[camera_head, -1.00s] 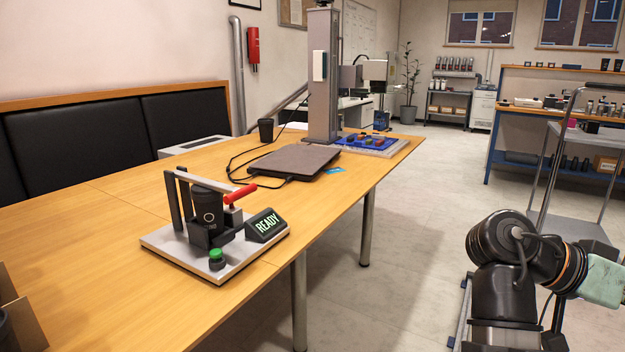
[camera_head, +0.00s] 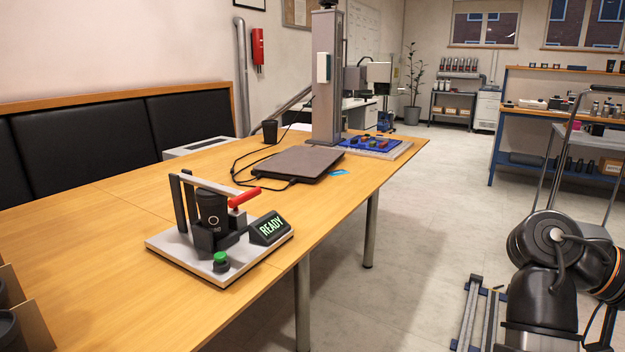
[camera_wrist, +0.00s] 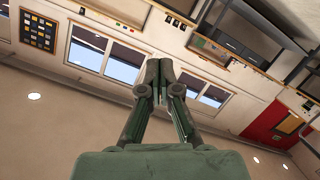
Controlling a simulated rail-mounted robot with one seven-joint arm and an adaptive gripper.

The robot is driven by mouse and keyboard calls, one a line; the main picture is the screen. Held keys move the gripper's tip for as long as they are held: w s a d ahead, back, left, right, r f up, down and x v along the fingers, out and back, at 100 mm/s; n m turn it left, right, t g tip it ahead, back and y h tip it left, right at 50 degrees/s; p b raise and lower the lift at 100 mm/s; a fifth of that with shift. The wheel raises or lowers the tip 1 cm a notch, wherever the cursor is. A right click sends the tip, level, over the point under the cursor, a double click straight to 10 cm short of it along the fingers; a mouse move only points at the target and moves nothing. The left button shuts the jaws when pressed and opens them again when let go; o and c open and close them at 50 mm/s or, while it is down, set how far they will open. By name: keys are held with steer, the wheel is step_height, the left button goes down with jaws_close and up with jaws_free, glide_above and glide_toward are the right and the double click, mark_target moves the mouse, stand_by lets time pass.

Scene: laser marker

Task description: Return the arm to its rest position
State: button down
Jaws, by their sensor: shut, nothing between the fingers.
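My gripper (camera_wrist: 159,72) shows in the wrist view with its two fingertips together and nothing between them. It points away from the table, and behind it are windows (camera_wrist: 105,58), a wall and a ceiling with round lamps. In the head view, only dark joints of my arm show at the lower right, and my gripper is out of the picture. My arm is folded beside the table (camera_head: 330,205), over the floor and clear of the tabletop.
A fixture with a black tumbler (camera_head: 213,212), red-handled lever (camera_head: 244,196) and READY display (camera_head: 269,228) stands on the table. Behind it are a closed laptop (camera_head: 298,163), a black cup (camera_head: 270,131), a column (camera_head: 325,80) and a blue tray (camera_head: 372,143). A cart (camera_head: 570,150) stands beyond my arm.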

steer(key=w+d+f+n+t+p, duration=0.1)
steer(key=w+f+n+t+p, duration=0.3)
steer(key=w, duration=0.5)
steer(key=w+d+f+n+t+p, duration=0.1)
steer(key=w+f+n+p, duration=0.55)
steer(key=w, duration=0.35)
steer(key=w+a+f+n+t+y+p, duration=0.1)
steer(key=w+a+f+n+y+p, duration=0.2)
steer(key=f, duration=0.5)
steer(key=w+a+f+n+t+y+p, duration=0.1)
steer(key=w+a+f+n+p, duration=0.2)
steer(key=f+p, duration=0.4)
steer(key=s+a+f+n+g+y+p, duration=0.2)
steer(key=s+a+f+y+p, duration=0.35)
steer(key=a+f, duration=0.8)
steer(key=s+a+f+g+y+p, duration=0.1)
steer(key=s+a+f+p, duration=0.1)
steer(key=s, duration=0.5)
steer(key=s+a+f+g+y+p, duration=0.1)
steer(key=s+a+f+p, duration=0.2)
steer(key=s+a+p, duration=0.2)
steer(key=s+a+f+g+y+p, duration=0.1)
steer(key=s+a+f+p, duration=0.2)
steer(key=s, duration=0.5)
steer(key=shift+s+a+f+n+p, duration=0.15)
steer(key=shift+s+a+n+p, duration=0.2)
steer(key=shift+a+p, duration=0.25)
